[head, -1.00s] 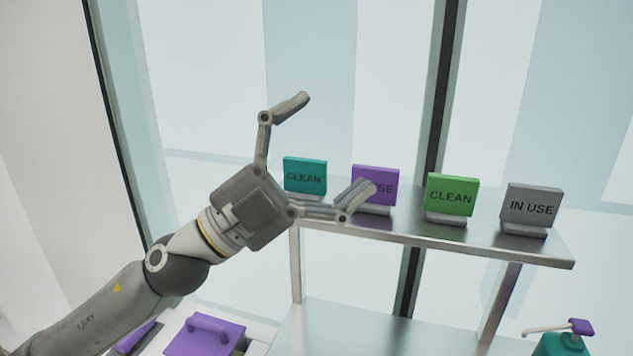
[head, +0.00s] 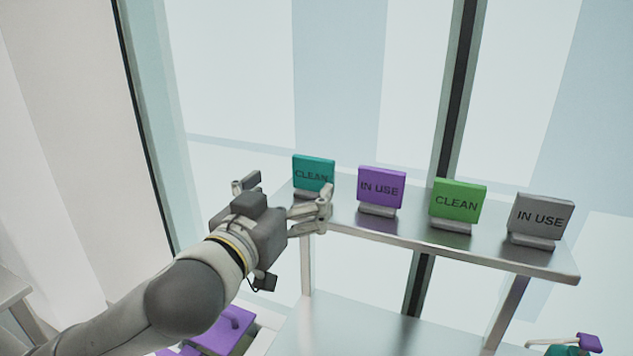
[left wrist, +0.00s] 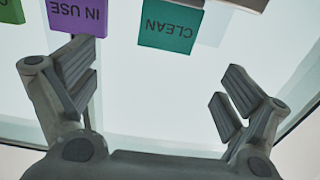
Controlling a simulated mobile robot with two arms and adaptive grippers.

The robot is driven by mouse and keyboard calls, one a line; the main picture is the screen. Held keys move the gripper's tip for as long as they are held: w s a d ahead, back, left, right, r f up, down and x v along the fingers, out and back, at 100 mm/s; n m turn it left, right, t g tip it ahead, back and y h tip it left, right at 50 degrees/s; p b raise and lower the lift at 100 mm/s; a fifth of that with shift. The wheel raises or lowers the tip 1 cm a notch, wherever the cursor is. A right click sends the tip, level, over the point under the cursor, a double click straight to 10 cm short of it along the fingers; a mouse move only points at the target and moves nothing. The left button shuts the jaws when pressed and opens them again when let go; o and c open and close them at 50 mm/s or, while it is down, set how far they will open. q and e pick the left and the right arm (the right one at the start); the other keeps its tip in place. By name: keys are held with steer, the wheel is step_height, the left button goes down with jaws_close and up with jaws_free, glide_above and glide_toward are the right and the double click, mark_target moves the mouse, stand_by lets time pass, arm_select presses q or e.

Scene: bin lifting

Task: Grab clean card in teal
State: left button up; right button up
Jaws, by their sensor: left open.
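The teal CLEAN card (head: 314,172) stands upright at the left end of the metal shelf. Its lower part is partly hidden behind a finger of my left gripper (head: 287,192). The gripper is open and empty, just in front of the card and to its left. In the left wrist view, the teal card (left wrist: 170,26) appears upside down at the top, beyond the fingertips and between the two spread fingers of my left gripper (left wrist: 158,85). No contact with the card shows. My right gripper is not in view.
A purple IN USE card (head: 381,187) stands close to the right of the teal one. A green CLEAN card (head: 457,201) and a grey IN USE card (head: 540,215) stand further right on the shelf (head: 470,252). A glass wall rises behind.

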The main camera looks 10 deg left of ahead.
mark_target(311, 164)
arm_select(q)
steer(key=w, duration=0.3)
steer(key=w+p, duration=0.1)
steer(key=shift+w+d, duration=0.4)
steer(key=shift+w+r+p, duration=0.2)
steer(key=shift+w+p, duration=0.1)
steer(key=shift+p, duration=0.1)
steer(key=w+p, duration=0.2)
steer(key=w, duration=0.1)
steer(key=shift+w+r, duration=0.1)
steer(key=shift+w+d, duration=0.15)
steer(key=shift+w, duration=0.5)
steer(key=shift+s, duration=0.1)
steer(key=shift+c, duration=1.3)
steer(key=c, duration=0.9)
steer(key=shift+o, duration=0.2)
